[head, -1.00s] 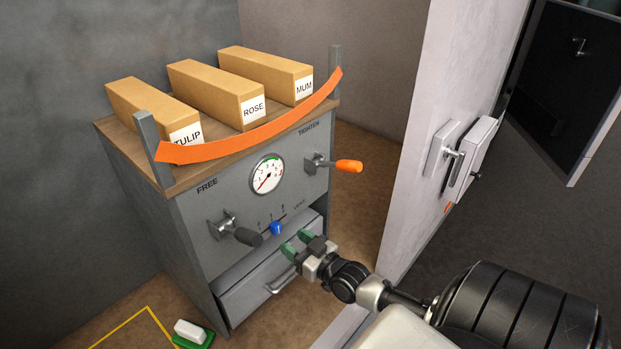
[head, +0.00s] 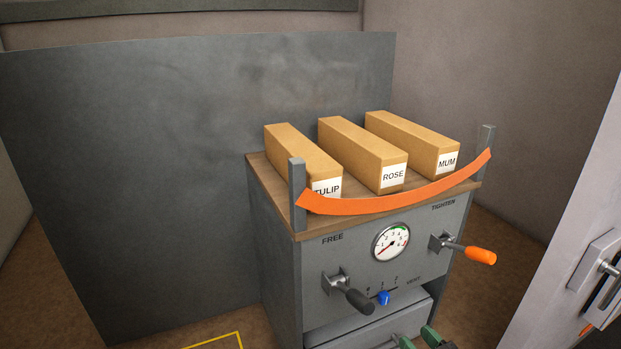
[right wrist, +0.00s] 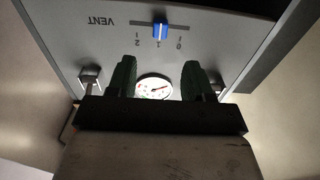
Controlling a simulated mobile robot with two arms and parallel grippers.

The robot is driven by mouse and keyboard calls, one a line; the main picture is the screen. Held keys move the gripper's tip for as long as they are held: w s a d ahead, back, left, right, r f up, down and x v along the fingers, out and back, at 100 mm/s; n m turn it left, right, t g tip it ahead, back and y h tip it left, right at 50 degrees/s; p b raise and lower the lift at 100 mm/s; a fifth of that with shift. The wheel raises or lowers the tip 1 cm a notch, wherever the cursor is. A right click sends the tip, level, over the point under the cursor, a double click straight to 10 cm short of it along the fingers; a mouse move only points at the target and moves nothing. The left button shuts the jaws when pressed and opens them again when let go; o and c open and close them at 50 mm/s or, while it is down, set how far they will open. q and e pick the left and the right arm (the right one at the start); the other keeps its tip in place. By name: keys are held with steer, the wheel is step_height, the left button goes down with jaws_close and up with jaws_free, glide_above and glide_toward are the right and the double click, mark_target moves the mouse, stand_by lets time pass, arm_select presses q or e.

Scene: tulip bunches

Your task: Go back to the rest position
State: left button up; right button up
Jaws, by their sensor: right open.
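My right gripper (head: 418,341) shows only as green fingertips at the bottom edge of the head view, in front of the cabinet's lower front. In the right wrist view its two green fingers (right wrist: 158,78) stand apart with nothing between them. Beyond them is the grey panel with the blue vent knob (right wrist: 160,31) and the round gauge (right wrist: 153,87). The gripper appears apart from the knob. My left gripper is not in view.
The grey cabinet (head: 277,246) carries three boxes labelled TULIP (head: 302,160), ROSE (head: 362,153) and MUM (head: 411,142) behind an orange strap (head: 400,198). A black-handled lever (head: 358,301) and orange-handled lever (head: 480,255) stick out. A pale door edge (head: 570,240) stands at right.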

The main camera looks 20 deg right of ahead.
steer(key=s+a+f+n+g+y, duration=0.1)
steer(key=s+a+f+g, duration=0.2)
steer(key=a, duration=0.4)
steer(key=s+a+f+n+g+y, duration=0.1)
steer(key=s+a+g, duration=0.2)
steer(key=a+g, duration=0.3)
steer(key=s+a+r+g+h, duration=0.2)
steer(key=s+g, duration=0.1)
steer(key=s, duration=0.2)
steer(key=s+a+r+g+h, duration=0.1)
steer(key=s+a+g, duration=0.1)
steer(key=s, duration=0.4)
step_height(320, 180, down, 25)
steer(key=g, duration=0.2)
steer(key=s+d+f+g, duration=0.1)
steer(key=s+d+f, duration=0.2)
steer(key=s+f, duration=1.4)
steer(key=shift+d, duration=0.1)
